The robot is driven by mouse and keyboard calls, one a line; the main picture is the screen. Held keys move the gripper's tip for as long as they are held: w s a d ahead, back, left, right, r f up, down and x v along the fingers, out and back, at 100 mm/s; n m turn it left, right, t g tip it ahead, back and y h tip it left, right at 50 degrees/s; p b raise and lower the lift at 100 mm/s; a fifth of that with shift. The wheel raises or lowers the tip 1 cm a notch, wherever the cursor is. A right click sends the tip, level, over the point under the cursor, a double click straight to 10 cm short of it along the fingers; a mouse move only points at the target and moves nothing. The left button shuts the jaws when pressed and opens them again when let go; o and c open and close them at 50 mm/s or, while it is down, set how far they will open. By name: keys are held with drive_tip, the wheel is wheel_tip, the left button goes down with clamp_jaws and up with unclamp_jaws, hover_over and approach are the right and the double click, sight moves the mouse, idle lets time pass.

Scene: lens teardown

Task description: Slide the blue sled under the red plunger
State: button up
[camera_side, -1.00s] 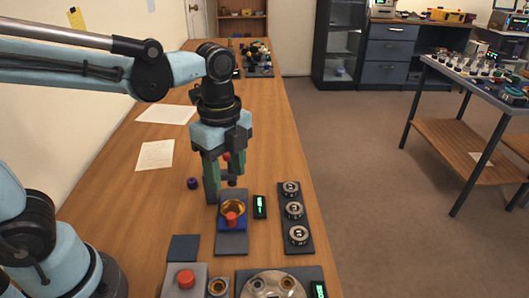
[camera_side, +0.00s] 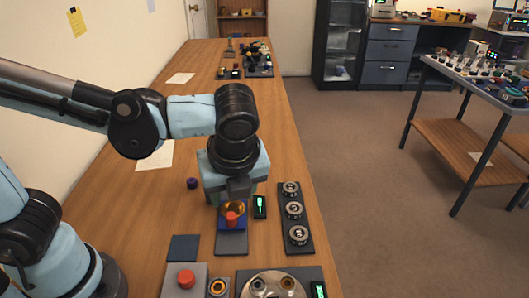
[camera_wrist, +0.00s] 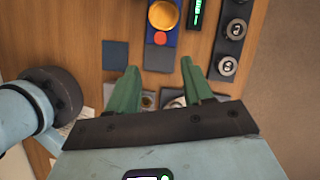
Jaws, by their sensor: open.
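The blue sled (camera_side: 242,226) sits on a dark grey rail (camera_side: 232,244) in the side view, with an amber cup on it and a red knob (camera_side: 231,219) at its near end. The sled (camera_wrist: 174,38) also shows at the top of the wrist view, its far part cut off by the frame. My gripper (camera_wrist: 160,68) is open and empty, its two green fingers apart. In the side view my wrist hangs just above and behind the sled and hides the fingertips. I cannot make out a red plunger over the rail; my wrist covers that spot.
A green-lit display (camera_side: 260,207) stands right of the sled, beside a dark strip with several round dials (camera_side: 294,210). A grey box with a red button (camera_side: 186,279) and a round metal plate (camera_side: 272,286) lie nearer. A small purple knob (camera_side: 192,183) is at left.

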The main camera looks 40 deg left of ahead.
sight(231, 216)
drive_tip(key=shift+x, duration=5.95)
clamp_jaws()
